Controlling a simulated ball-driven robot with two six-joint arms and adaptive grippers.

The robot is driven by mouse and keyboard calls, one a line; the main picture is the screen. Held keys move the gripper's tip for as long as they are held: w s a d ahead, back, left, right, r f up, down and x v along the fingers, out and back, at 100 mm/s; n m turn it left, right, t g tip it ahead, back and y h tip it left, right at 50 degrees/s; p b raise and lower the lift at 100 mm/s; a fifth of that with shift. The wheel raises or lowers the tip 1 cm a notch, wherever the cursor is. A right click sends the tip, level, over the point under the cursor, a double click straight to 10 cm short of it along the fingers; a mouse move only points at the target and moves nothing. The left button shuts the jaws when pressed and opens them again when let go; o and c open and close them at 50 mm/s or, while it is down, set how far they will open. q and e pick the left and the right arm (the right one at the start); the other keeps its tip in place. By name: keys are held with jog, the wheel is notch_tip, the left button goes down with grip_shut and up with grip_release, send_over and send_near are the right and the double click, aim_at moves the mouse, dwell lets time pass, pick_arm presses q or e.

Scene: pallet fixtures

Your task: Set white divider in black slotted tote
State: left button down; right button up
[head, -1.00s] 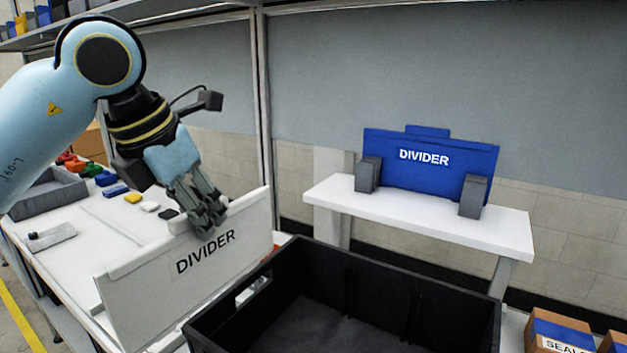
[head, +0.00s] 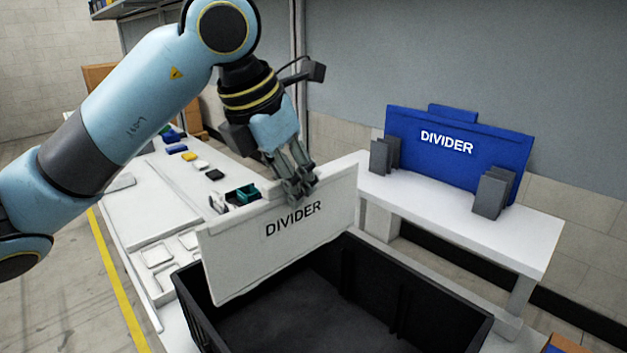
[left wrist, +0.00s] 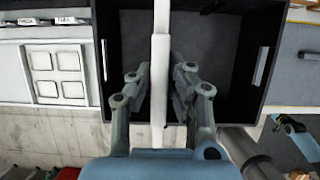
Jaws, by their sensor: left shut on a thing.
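The white divider (head: 262,254), a flat panel lettered DIVIDER, is upright in the head view. My left gripper (head: 300,190) is shut on its top edge. In the left wrist view the divider (left wrist: 160,75) shows edge-on between the fingers of my left gripper (left wrist: 157,95). The black slotted tote (head: 440,292) stands below, with vertical ribs on its inner wall. The divider is over the tote's far left side and hides part of it. In the left wrist view the tote (left wrist: 225,85) lies beyond the divider. I cannot tell whether the divider's lower edge is inside the tote. My right gripper is not in view.
A blue divider (head: 470,165) stands between grey holders (head: 488,192) on a white side table (head: 450,212) at the right. A long white bench (head: 130,205) with small coloured parts lies at the left. A yellow floor line (head: 118,285) runs alongside it.

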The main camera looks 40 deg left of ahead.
pick_arm(q)
notch_tip(320, 180, down, 17)
jog(key=b, duration=1.3)
jog(key=shift+s+a, duration=0.25)
jog(key=shift+a, duration=0.05)
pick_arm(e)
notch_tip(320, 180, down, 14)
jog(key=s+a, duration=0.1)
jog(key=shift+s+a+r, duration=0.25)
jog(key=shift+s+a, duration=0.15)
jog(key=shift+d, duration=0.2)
pick_arm(q)
jog(key=shift+b, duration=0.35)
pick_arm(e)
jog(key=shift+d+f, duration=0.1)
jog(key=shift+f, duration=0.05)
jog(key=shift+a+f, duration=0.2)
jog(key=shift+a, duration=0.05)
pick_arm(q)
jog(key=shift+f+b, duration=0.8)
jog(key=shift+b, duration=0.2)
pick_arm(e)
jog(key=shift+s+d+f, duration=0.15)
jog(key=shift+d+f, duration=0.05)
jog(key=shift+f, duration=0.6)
